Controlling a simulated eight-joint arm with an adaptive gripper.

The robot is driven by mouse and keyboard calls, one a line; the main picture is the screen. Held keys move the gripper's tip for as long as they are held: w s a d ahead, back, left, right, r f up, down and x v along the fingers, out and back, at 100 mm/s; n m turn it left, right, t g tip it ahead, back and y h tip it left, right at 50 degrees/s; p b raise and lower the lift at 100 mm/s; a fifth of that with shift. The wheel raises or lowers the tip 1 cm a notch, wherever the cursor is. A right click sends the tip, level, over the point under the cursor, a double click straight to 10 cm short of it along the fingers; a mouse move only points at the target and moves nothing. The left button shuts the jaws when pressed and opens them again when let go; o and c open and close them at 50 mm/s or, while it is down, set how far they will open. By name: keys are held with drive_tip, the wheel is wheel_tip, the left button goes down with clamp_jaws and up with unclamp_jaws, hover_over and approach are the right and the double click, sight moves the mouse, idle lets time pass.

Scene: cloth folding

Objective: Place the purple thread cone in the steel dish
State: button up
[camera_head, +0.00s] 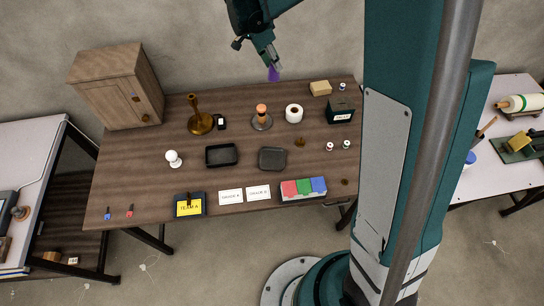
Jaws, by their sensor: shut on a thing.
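The purple thread cone (273,74) is held in my gripper (271,64), above the back part of the brown table. My gripper is shut on it, and the cone hangs just below the fingertips. A dark grey square dish (272,159), which looks like the steel dish, sits on the table right of centre, nearer the front than the cone. It looks empty. The cone is well apart from it.
A black tray (222,155) lies left of the dish. An orange-topped cone on a stand (262,117) and a white roll (294,113) stand behind it. A brass candlestick (199,119), a wooden cabinet (117,88) and a dark green box (341,110) stand farther out.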

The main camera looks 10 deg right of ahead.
drive_tip(key=s+a+f, duration=0.2)
drive_tip(key=s, duration=1.1)
drive_tip(key=s+a+f, duration=0.2)
drive_tip(key=s+f, duration=0.1)
drive_tip(key=s, duration=1.1)
drive_tip(key=shift+a+f+b, duration=0.15)
drive_tip(key=shift+a+b, duration=0.15)
drive_tip(key=shift+a, duration=0.05)
drive_tip(key=shift+f, duration=0.1)
drive_tip(key=shift+f+b, duration=0.45)
drive_tip(key=shift+f, duration=2.4)
drive_tip(key=shift+f+b, duration=0.35)
drive_tip(key=shift+f, duration=1.7)
drive_tip(key=shift+f, duration=0.2)
